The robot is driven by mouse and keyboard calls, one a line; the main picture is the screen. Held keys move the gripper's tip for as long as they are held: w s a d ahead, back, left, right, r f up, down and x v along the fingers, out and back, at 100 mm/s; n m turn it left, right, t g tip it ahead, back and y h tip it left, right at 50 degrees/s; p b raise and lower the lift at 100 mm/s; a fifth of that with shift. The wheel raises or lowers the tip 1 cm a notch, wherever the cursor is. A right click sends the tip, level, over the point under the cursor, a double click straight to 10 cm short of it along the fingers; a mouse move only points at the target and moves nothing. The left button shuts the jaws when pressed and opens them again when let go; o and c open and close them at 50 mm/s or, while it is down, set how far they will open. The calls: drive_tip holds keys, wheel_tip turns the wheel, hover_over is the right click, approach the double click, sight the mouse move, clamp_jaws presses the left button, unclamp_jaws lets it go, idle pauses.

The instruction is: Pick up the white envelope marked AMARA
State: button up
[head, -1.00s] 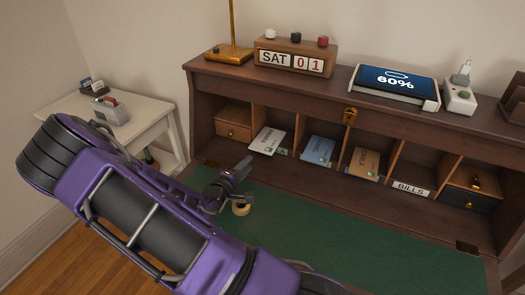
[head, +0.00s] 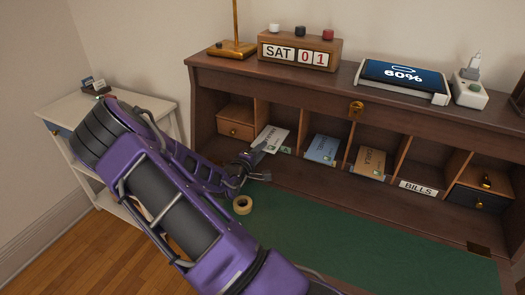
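The white envelope (head: 275,137) leans in a pigeonhole of the desk's upper part, just right of the small wooden drawer. It has dark lettering, too small to read surely, and a green mark at its lower corner. My gripper (head: 256,153) is at the envelope's lower left edge, overlapping it in the picture. I cannot tell whether the fingers touch it or are around it. The finger gap is too small and hidden to judge. A blue envelope (head: 323,149) and a brown envelope (head: 371,160) stand in the pigeonholes to the right.
A tape roll (head: 242,205) lies on the green desk mat (head: 340,245) below my gripper. Wooden dividers flank the pigeonholes. A BILLS label (head: 418,188) marks one further right. A calendar block (head: 299,50) and a tablet (head: 404,77) sit on top. The mat's middle is clear.

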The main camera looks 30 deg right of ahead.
drive_tip(key=shift+c, duration=0.2)
clamp_jaws()
idle(0.3)
drive_tip(key=shift+r, duration=0.1)
wheel_tip(320, 180, up, 2)
drive_tip(key=shift+r+p, duration=0.25)
drive_tip(key=shift+p, duration=0.85)
drive_tip(key=shift+f, duration=0.15)
drive_tip(key=shift+s+a+r, duration=0.15)
drive_tip(key=shift+a+r, duration=0.1)
drive_tip(key=shift+a, duration=0.15)
drive_tip(key=r+p+v, duration=0.2)
drive_tip(key=p+v, duration=0.5)
drive_tip(key=v, duration=0.7)
drive_tip(key=shift+d, duration=0.2)
